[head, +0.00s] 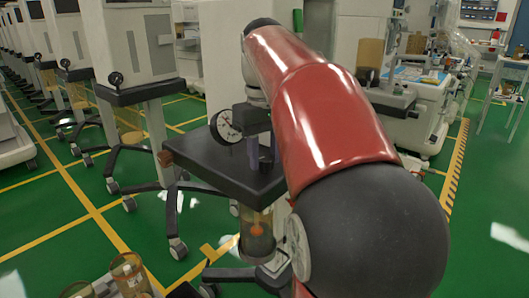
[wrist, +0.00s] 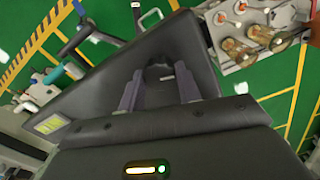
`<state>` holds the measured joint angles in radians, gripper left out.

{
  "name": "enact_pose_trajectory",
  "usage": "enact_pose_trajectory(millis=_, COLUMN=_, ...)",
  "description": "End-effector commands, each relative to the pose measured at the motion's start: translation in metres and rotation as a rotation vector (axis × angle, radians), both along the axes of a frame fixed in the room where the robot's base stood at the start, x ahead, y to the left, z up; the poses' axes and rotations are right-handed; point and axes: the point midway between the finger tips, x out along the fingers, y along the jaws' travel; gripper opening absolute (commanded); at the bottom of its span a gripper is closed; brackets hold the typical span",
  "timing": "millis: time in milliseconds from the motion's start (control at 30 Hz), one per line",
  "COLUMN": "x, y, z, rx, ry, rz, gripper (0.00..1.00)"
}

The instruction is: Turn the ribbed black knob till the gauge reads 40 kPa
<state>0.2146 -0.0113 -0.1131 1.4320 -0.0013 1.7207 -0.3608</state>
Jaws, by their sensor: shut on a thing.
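The gauge (head: 226,125) is a round white dial on the dark cart top, just left of my gripper in the head view. Its needle shows, but its figures are too small to read. My gripper (head: 263,152) points down at the cart top. In the wrist view its two grey fingers (wrist: 158,88) are shut on the black knob (wrist: 159,74), a dark form between them. The knob is mostly hidden by the fingers and blends with the dark surface, so its ribs cannot be made out. In the head view my gripper hides the knob.
A clear canister (head: 257,236) with an orange ball hangs beneath. Glass jars (head: 130,272) stand at the lower left. Other carts (head: 140,45) line the left; green floor lies between.

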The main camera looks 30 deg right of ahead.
Motion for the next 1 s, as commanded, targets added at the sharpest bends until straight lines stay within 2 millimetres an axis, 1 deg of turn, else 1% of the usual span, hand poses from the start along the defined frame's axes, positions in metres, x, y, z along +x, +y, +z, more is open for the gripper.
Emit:
enact_pose_trajectory(millis=133, x=0.0, y=0.0, z=0.0, rx=0.0, ry=0.0, rz=0.001, gripper=0.11)
enact_pose_trajectory(millis=167, x=0.0, y=0.0, z=0.0, rx=0.0, ry=0.0, rz=0.001, gripper=0.38)
enact_pose_trajectory(millis=300, x=0.0, y=0.0, z=0.0, rx=0.0, ry=0.0, rz=0.001, gripper=0.55)
enact_pose_trajectory(millis=567, x=0.0, y=0.0, z=0.0, rx=0.0, ry=0.0, rz=0.001, gripper=0.55)
enact_pose_trajectory(millis=667, x=0.001, y=0.0, z=0.005, rx=0.0, ry=-0.001, rz=0.001, gripper=0.55)
enact_pose_trajectory(millis=767, x=0.001, y=0.0, z=0.018, rx=-0.001, ry=-0.002, rz=0.001, gripper=0.55)
enact_pose_trajectory(millis=1000, x=0.001, y=0.0, z=0.057, rx=-0.001, ry=-0.002, rz=0.001, gripper=0.55)
